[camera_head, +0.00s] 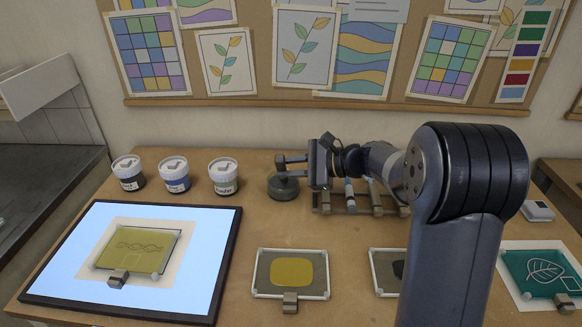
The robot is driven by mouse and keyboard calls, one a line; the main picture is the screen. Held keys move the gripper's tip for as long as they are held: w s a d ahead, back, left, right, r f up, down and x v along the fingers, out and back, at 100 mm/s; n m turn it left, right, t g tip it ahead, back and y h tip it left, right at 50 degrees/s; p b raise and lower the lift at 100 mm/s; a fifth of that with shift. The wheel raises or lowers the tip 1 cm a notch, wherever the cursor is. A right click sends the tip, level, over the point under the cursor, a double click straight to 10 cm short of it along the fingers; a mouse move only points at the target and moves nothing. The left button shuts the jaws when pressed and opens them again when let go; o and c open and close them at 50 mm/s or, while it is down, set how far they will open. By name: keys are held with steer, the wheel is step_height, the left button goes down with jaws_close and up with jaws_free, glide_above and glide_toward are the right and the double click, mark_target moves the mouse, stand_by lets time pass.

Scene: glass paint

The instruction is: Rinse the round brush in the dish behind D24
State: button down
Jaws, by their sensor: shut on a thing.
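My gripper (282,166) is in the middle of the worktable's back part, with its fingers pointing left. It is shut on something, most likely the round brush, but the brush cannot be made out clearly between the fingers. Directly below the fingers is a small, dark grey round dish (283,188). The fingers hide part of its top, and I cannot tell whether a brush tip is inside it or touching it. No D24 label can be read in this view.
A rack (350,203) with brushes lies right of the dish, partly under my arm. Three lidded paint jars, including a blue-banded one (174,175), stand to the left. A lit panel (60,262) is at front left. A yellow-painted glass (291,270) lies at the front.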

stand_by(1.3)
steer(key=shift+r, duration=0.1)
step_height(320, 180, up, 8)
steer(key=s+p, duration=0.2)
steer(key=p, duration=0.3)
steer(key=shift+s, duration=0.3)
stand_by(0.5)
stand_by(0.4)
